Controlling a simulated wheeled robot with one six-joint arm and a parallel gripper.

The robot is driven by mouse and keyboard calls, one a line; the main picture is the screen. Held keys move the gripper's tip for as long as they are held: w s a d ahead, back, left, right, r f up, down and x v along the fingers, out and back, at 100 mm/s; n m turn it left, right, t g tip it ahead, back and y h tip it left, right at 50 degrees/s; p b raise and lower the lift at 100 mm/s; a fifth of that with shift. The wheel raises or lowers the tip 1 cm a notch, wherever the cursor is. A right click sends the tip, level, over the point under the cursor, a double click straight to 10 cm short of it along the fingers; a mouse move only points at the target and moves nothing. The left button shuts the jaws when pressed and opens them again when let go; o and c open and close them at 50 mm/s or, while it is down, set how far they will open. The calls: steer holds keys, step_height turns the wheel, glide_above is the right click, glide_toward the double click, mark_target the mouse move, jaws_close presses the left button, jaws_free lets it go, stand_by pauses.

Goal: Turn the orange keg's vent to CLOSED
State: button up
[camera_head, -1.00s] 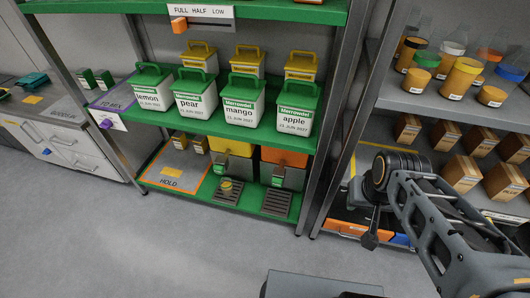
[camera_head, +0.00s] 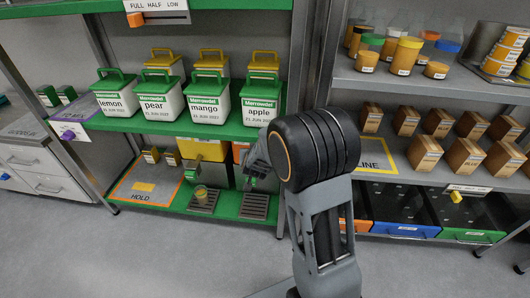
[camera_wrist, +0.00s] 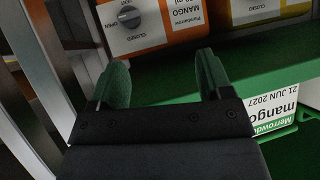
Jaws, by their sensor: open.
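The orange keg (camera_head: 237,152) stands on the green lower shelf in the head view, mostly hidden behind my arm. In the wrist view its orange-and-white front (camera_wrist: 182,22) shows upside down at the top, with a "MANGO" label. Its vent is a round dark grey knob (camera_wrist: 130,16) with OPEN and CLOSED lettering around it. Which word the knob points to is too small to tell. My gripper (camera_wrist: 163,82) is open and empty, its green-padded fingers apart below the keg's front in the picture. They do not touch the knob.
A yellow keg (camera_head: 203,149) stands left of the orange one. White tubs, including the mango tub (camera_head: 208,98), stand on the green shelf above. A grey rack post (camera_head: 331,60) is close to my arm. A drip grate (camera_head: 255,206) lies in front.

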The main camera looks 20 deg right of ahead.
steer(key=w+d+f+h+b, duration=0.1)
steer(key=w+d+f, duration=0.2)
steer(key=w, duration=0.1)
steer(key=w+d+f+m+h+b, duration=0.1)
steer(key=w+d+f+b, duration=0.1)
steer(key=w+d+f, duration=0.1)
steer(key=w+d+f+h+b, duration=0.1)
steer(key=w+d+f, duration=0.2)
steer(key=w, duration=0.3)
steer(key=shift+d+f+t, duration=0.25)
steer(key=shift+d+t, duration=0.05)
steer(key=shift+d, duration=0.25)
steer(key=shift+c, duration=0.3)
steer(key=c, duration=0.9)
steer(key=shift+o, duration=0.2)
steer(key=shift+r, duration=0.1)
